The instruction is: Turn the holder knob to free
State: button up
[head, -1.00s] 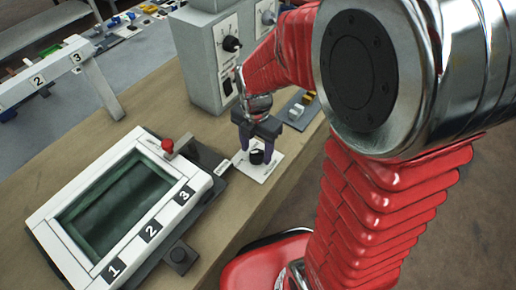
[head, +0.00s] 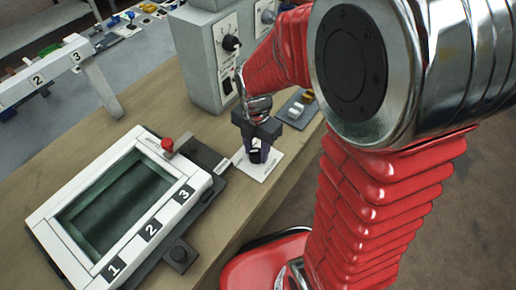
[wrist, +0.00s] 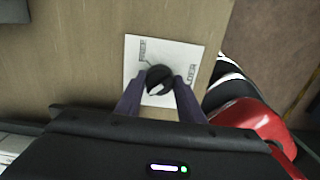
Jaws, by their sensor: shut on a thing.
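The black round holder knob (head: 255,157) sits on a small white plate (head: 271,166) near the right edge of the wooden bench. My gripper (head: 256,146) is above it and shut on the knob. In the wrist view the two purple-grey fingers (wrist: 159,88) touch the knob (wrist: 158,72) from either side. A pale mark shows on the knob. A thin line runs from the left label towards the knob.
A white frame (head: 64,236) numbered 1, 2, 3 with a red knob (head: 167,145) lies to the left. A grey control box (head: 197,78) stands behind. A grey switch panel (head: 293,115) is right of my gripper. Bare wood (head: 100,139) lies behind the frame.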

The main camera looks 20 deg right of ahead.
jog(key=shift+w+d, duration=0.1)
jog(key=shift+d, duration=0.05)
jog(key=shift+a+m, duration=0.2)
jog(key=shift+m, duration=1.3)
jog(key=m, duration=1)
jog(key=shift+r+m, duration=0.1)
jog(key=shift+m, duration=0.3)
jog(key=m, duration=0.4)
jog(key=shift+w, duration=0.1)
